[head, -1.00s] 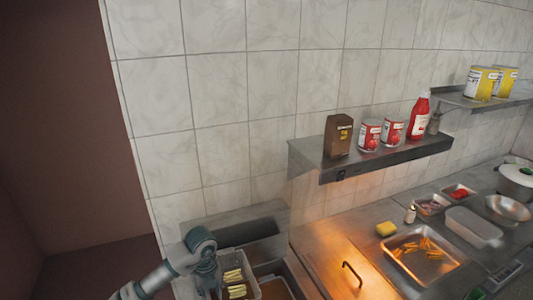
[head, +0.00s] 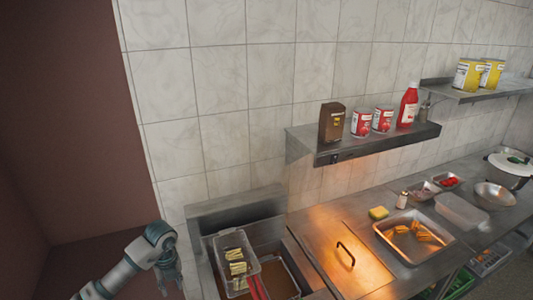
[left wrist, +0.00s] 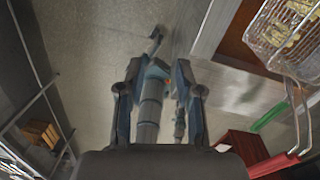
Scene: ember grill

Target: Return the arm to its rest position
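My left arm comes in at the lower left of the head view, bent at a grey and teal joint. My left gripper (head: 168,282) points down beside the fryer, left of the frying basket (head: 222,247) and apart from it. In the left wrist view its two fingers (left wrist: 157,95) stand apart with nothing gripped between them; parts of my own body show beyond. The wire basket also shows at the upper right of the left wrist view (left wrist: 285,40), with pale fries in it. My right gripper is not in view.
The fryer (head: 283,284) holds brown oil beside the basket. A shelf (head: 375,144) with cans hangs above. Floor left of the fryer looks clear.

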